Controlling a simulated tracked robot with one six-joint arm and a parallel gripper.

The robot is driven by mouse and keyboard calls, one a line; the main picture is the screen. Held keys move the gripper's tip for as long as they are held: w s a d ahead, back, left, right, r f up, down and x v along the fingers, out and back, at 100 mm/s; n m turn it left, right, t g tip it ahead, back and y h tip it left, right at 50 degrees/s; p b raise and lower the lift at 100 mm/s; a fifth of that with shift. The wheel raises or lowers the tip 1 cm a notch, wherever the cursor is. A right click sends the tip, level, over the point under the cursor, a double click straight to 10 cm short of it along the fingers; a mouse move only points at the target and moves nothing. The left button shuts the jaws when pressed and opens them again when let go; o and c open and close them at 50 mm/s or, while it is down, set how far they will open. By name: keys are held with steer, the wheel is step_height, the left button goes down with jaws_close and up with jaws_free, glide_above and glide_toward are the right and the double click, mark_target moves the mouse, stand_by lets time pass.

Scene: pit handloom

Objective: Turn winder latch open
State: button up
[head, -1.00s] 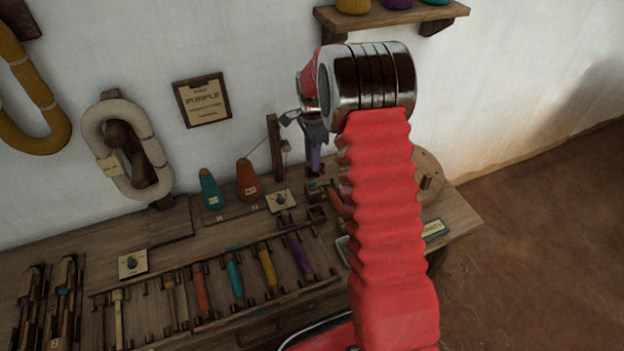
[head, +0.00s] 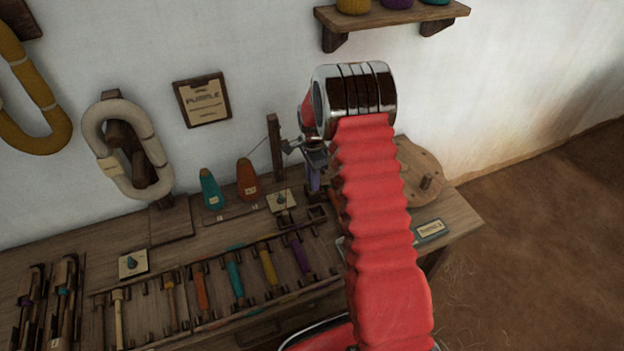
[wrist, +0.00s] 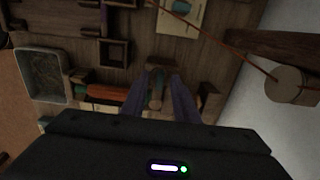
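My gripper (head: 314,180) points down at the back of the bench, partly hidden behind my red arm in the head view. In the wrist view my gripper's (wrist: 158,88) two purple-grey fingers are apart, with a small brownish piece (wrist: 156,92) showing between them. I see no clear contact with it and cannot tell whether it is the latch. An orange wound bobbin (wrist: 107,92) lies just left of the fingers. A wooden disc with a peg (head: 420,178), perhaps part of the winder, stands at the bench's right end. My arm hides much of the winder area.
A wooden post (head: 275,148) stands left of my gripper; a thread (wrist: 225,42) crosses the wrist view. Teal (head: 211,190) and orange (head: 248,180) cones stand nearby. Several bobbins lie in a rack (head: 215,318) in front. A grey tray (wrist: 42,77) is at the wrist view's left.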

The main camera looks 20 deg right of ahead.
steer(key=shift+c, duration=0.3)
jaws_close()
steer(key=shift+n, duration=0.4)
steer(key=n, duration=1.1)
steer(key=shift+n, duration=0.3)
steer(key=n, duration=0.5)
steer(key=shift+w+r+n, duration=0.1)
steer(key=shift+n, duration=0.2)
steer(key=shift+o, duration=0.3)
jaws_free()
